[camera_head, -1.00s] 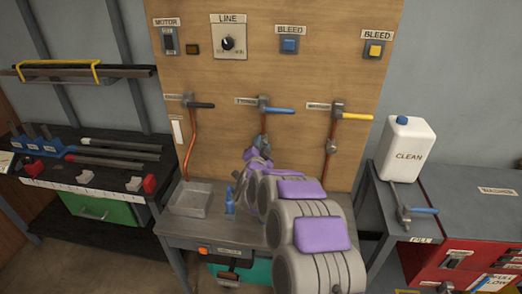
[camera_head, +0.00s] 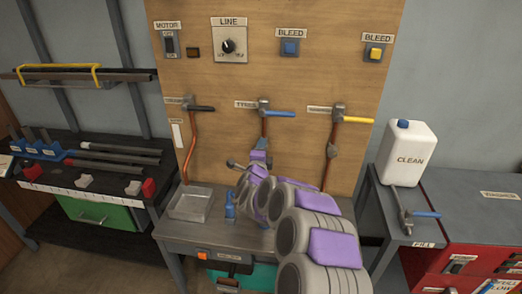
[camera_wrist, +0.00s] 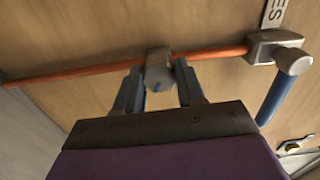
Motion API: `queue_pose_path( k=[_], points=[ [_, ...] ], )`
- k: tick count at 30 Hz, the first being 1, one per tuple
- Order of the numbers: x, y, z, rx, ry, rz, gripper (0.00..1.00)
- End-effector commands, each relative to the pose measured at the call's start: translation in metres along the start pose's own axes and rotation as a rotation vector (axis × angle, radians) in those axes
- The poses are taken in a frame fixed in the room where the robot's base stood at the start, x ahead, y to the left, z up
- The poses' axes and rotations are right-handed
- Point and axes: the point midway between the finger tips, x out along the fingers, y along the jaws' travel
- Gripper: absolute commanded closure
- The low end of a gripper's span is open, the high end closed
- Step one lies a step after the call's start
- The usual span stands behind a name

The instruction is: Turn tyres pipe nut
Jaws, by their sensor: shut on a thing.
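The tyres pipe nut (camera_wrist: 158,68) is a grey hex nut around the copper pipe (camera_wrist: 80,76) in the wrist view. My gripper (camera_wrist: 158,84) is shut on it, with one blue-grey finger on each side. In the head view my gripper (camera_head: 261,146) is on the middle pipe (camera_head: 264,127), below the blue-handled tyres valve (camera_head: 265,110). The nut is not clearly visible there, behind my gripper and arm. The valve's blue handle (camera_wrist: 274,98) also shows at the right of the wrist view.
Another copper pipe (camera_head: 192,140) runs to the left, and a yellow-handled valve (camera_head: 341,115) with its own pipe is to the right. A metal tray (camera_head: 191,205) and a small blue object (camera_head: 230,205) stand on the bench. A white CLEAN jug (camera_head: 407,152) stands at right.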

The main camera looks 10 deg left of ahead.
Motion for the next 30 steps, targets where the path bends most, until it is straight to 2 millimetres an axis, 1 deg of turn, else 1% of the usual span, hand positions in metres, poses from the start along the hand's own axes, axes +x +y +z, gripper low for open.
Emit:
queue_pose_path(
  k=[1,7,19,20,27,30],
  points=[
    [0.001,-0.0001,-0.0028,0.015,0.005,-0.001,0.92],
    [0.001,0.0003,-0.0029,0.046,0.005,0.0,0.92],
    [0.0009,0.0013,-0.0035,0.052,0.005,0.002,0.92],
    [0.0009,0.0014,-0.0035,0.052,0.005,0.002,0.59],
    [-0.0003,0.0005,-0.0024,0.051,0.004,0.001,0.36],
    [-0.0013,0.0001,-0.0012,0.05,0.002,0.0,0.36]
  ],
)
